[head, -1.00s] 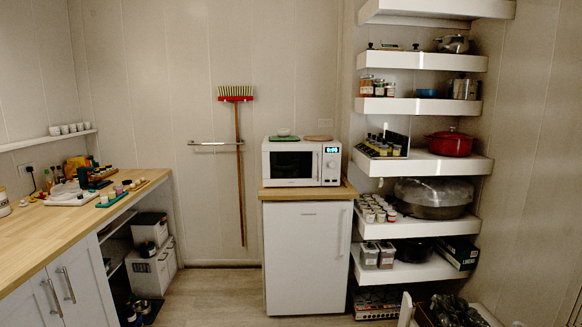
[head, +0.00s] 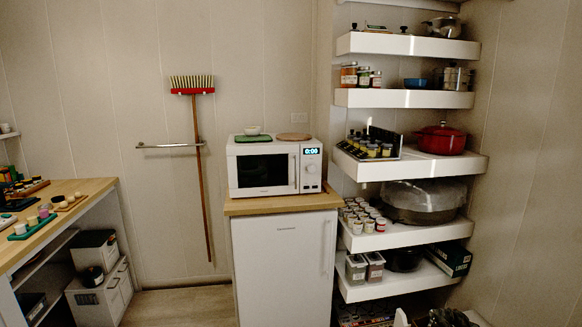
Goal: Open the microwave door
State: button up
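The white microwave (head: 276,168) stands on a wooden top above a white fridge, near the middle of the head view. Its door (head: 262,174) has a dark window and looks shut. A vertical handle (head: 297,171) runs along the door's right edge, beside a control panel (head: 312,170) with a lit display and knobs. A green item with a white bowl on it and a round wooden board lie on top of the microwave.
The white fridge (head: 284,270) has its own handle on the right. White shelves (head: 408,168) with jars and pots stand close on the right. A wooden counter (head: 62,192) is at the left. A broom (head: 199,160) hangs on the back wall. Floor (head: 178,305) shows clear before the fridge's left.

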aim_at(264, 170)
jog(key=i+j, duration=0.35)
jog(key=i, duration=0.25)
jog(key=i+j, duration=0.35)
jog(key=i, duration=0.2)
jog(key=i+j+z, duration=0.1)
jog(key=i+j, duration=0.25)
jog(key=i, duration=0.25)
